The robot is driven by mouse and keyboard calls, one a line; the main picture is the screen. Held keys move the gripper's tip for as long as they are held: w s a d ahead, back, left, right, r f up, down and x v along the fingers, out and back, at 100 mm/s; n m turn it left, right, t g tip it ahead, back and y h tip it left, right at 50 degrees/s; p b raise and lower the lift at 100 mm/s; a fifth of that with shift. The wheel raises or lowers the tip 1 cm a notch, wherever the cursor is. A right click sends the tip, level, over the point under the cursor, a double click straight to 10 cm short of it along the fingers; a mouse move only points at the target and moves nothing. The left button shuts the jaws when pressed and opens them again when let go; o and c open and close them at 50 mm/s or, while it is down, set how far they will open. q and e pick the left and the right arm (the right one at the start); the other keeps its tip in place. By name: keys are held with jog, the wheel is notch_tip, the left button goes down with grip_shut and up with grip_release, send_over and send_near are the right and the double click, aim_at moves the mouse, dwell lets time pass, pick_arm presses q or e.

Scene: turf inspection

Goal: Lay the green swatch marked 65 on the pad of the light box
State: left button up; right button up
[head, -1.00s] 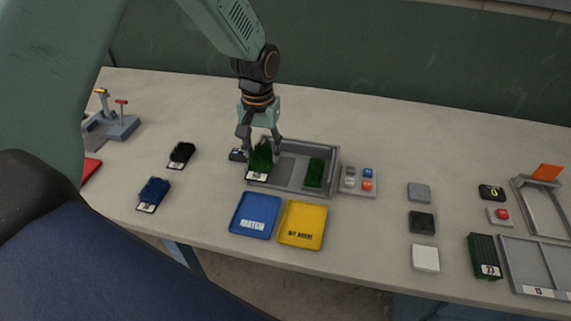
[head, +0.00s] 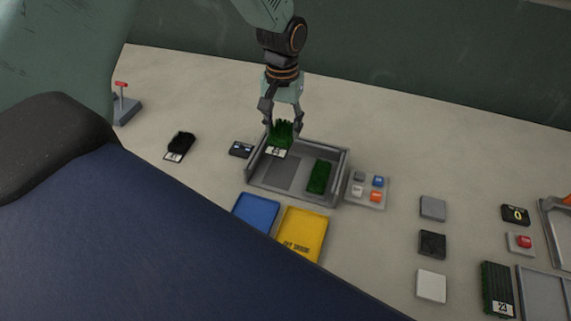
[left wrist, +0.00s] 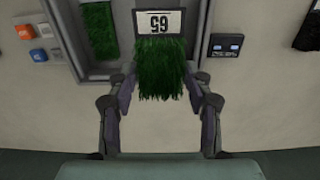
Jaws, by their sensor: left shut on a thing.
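My left gripper (head: 282,116) is shut on the green swatch (head: 281,135), whose white label reads 65 in the left wrist view (left wrist: 160,22). It holds the swatch at the back rim of the grey light box (head: 343,172), apparently above it. The grey pad (head: 284,173) in the left half of the box is bare. A second, darker green swatch (head: 320,177) lies in the right half; it also shows in the left wrist view (left wrist: 98,30). My right gripper is not in view.
A button panel (head: 367,190) stands right of the box, a small dark device (head: 241,150) left of it. Blue (head: 257,212) and yellow (head: 302,233) trays lie in front. A black swatch (head: 180,146) lies further left. Grey, black and white blocks stand right.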

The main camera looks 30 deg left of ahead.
aim_at(283, 144)
pick_arm(q)
jog(key=shift+d+f, duration=0.1)
jog(key=shift+f, duration=0.3)
jog(key=f, duration=0.4)
jog(key=shift+s+d+f, duration=0.15)
jog(key=shift+s+f, duration=0.15)
jog(key=shift+f, duration=0.05)
jog(key=shift+w+f, duration=0.1)
jog(key=shift+f, duration=2.05)
jog(key=shift+f, duration=0.15)
jog(key=o, duration=0.7)
jog(key=shift+w, duration=0.1)
jog(key=shift+o, duration=0.5)
